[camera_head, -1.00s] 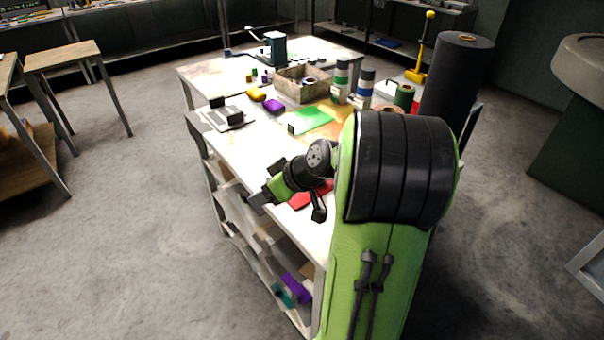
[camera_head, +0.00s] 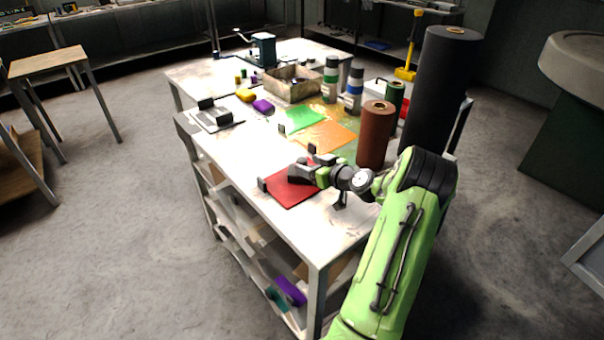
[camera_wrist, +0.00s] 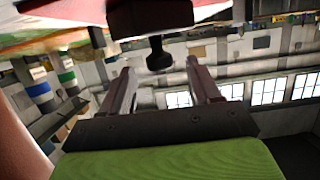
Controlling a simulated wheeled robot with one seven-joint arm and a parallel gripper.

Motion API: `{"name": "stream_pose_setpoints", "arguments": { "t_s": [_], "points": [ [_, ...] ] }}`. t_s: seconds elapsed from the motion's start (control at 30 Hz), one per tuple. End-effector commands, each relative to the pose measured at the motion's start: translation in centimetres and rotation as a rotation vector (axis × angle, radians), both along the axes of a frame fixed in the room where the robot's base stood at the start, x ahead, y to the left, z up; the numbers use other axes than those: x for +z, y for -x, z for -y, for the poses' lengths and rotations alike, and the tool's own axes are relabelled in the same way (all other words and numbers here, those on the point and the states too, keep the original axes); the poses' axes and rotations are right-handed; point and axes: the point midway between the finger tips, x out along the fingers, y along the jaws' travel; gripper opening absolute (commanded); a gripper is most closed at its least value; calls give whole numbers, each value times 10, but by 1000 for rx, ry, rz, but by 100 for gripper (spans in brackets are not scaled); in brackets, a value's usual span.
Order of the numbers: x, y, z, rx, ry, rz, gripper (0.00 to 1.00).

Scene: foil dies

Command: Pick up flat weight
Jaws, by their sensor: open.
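In the wrist view, which is turned upside down, a dark block with a black knob, probably the flat weight (camera_wrist: 150,16), lies ahead of my gripper (camera_wrist: 166,78). The knob stands out from the block, in line with the space between the two fingers. My gripper is open and empty, with the block apart from the fingertips. In the head view my gripper (camera_head: 294,172) is low over the red sheet (camera_head: 292,190), pointing left. A small black piece (camera_head: 263,184) stands at the sheet's left corner; I cannot tell for certain whether it is the same weight.
The white table (camera_head: 235,158) also bears a green sheet (camera_head: 304,119), an orange sheet (camera_head: 328,137), a brown roll (camera_head: 373,135), banded bottles (camera_head: 330,80) and an open box (camera_head: 291,84). Another small black piece (camera_head: 312,148) stands behind my gripper.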

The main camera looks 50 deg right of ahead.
Motion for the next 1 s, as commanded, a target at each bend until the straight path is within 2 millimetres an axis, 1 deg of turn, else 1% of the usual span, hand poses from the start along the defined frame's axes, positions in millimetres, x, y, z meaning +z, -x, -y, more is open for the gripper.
{"name": "stream_pose_setpoints", "arguments": {
  "t_s": [0.03, 0.1, 0.2, 0.3, 0.47, 0.7, 0.87, 1.0],
  "points": [
    [-4, -10, 0, 5, -1, 2, 62],
    [-9, -23, 3, 4, -1, 2, 62],
    [-13, -38, 4, 3, -1, 1, 62],
    [-14, -43, 5, 2, -2, 0, 62],
    [-14, -42, 5, 1, -1, 0, 62],
    [-14, -42, 5, 2, -1, 0, 25],
    [-14, -42, 5, 2, -1, 0, 1],
    [-14, -42, 5, 2, -1, 0, 0]
  ]
}}
